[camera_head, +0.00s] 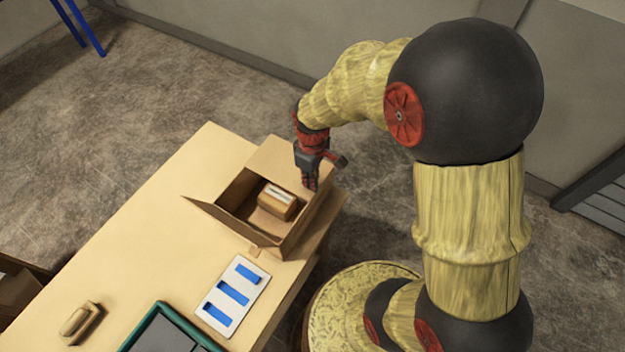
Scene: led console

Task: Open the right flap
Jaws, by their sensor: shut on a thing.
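An open brown cardboard box (238,193) stands near the far right end of the table. Its left flap (206,209) is folded outward, and the far flap (283,155) also stands open. A small tan block-like item (277,204) lies inside. My gripper (311,186) points down at the box's right side, at the right flap (318,212), with its fingers shut on that flap's edge. The fingers partly hide the edge, and the exact grip is too small to see clearly.
The wooden table (180,215) is clear left of the box. A white tray with blue pieces (248,292), a green-rimmed dark tray (165,333) and a tan item (81,321) lie nearer. My arm arches over the right side.

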